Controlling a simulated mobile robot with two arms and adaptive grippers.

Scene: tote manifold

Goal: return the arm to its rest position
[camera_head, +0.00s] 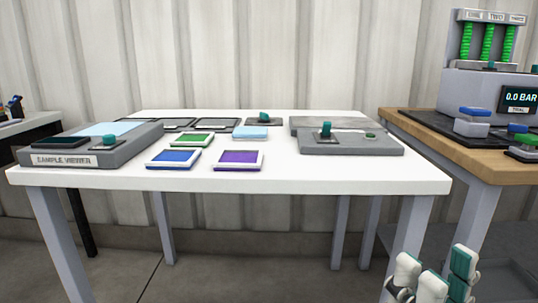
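My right gripper (435,272) shows at the bottom right edge of the head view, low in front of the white table's right leg. Its white and teal fingers stand apart with nothing seen between them. The rest of it and most of my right arm are cut off by the frame. My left gripper and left arm are not in view.
A white table (300,179) holds a grey sample viewer (62,160), blue, green and purple framed plates, and a grey fixture (350,147) with a teal knob. A wooden bench (470,157) with a 0.0 BAR display (520,99) stands at right. Floor in front is clear.

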